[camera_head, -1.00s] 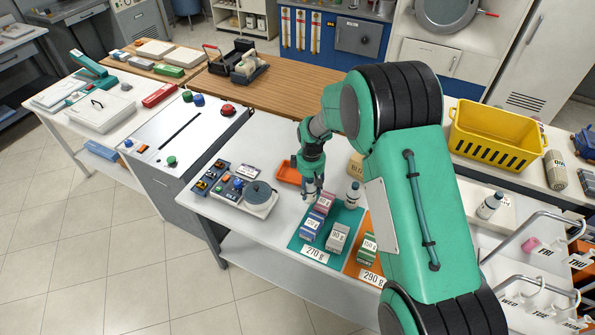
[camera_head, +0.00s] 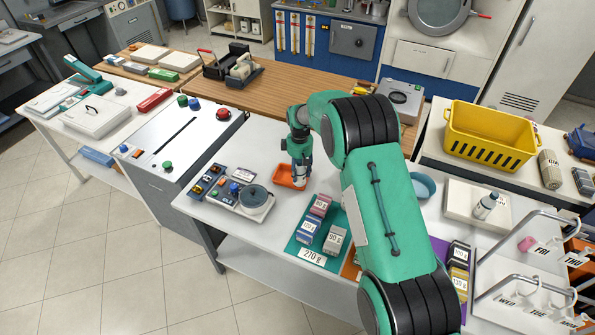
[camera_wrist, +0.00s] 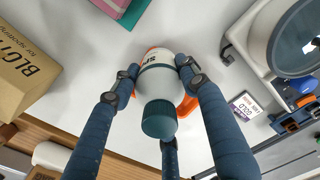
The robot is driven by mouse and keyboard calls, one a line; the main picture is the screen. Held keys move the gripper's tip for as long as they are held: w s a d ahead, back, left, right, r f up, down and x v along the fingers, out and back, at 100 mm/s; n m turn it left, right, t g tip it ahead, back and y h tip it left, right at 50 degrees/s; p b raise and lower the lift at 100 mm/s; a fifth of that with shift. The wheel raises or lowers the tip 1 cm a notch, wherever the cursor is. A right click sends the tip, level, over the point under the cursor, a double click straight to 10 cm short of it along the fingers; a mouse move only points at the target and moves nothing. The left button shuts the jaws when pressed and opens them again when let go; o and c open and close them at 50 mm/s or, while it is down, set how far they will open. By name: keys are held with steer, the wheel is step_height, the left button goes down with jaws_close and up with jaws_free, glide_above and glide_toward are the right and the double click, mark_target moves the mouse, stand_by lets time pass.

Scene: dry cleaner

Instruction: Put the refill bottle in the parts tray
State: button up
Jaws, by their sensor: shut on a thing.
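My gripper (camera_head: 299,178) is shut on a white bottle with a dark teal cap. In the head view the bottle is mostly hidden by the fingers. A small orange tray (camera_head: 283,178), which looks like the parts tray, lies on the white counter at the gripper. In the wrist view orange edges (camera_wrist: 189,105) show behind the bottle. I cannot tell whether the bottle touches the tray floor.
A scale-like device with a round dark pan (camera_head: 256,196) stands left of the tray. A teal mat (camera_head: 297,243) with small boxes lies in front. A brown box (camera_wrist: 25,72) is close by in the wrist view. Another bottle (camera_head: 485,206) stands on a white board at right.

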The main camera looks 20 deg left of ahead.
steer(key=shift+w+a+f, duration=0.1)
steer(key=shift+w+a, duration=0.55)
steer(key=shift+w, duration=0.2)
steer(key=shift+w+a+f, duration=0.1)
steer(key=shift+w+a, duration=0.55)
steer(key=shift+w, duration=0.2)
steer(key=shift+f, duration=1.7)
steer(key=shift+f, duration=0.15)
steer(key=o, duration=1.4)
step_height(320, 180, up, 12)
steer(key=shift+r, duration=0.15)
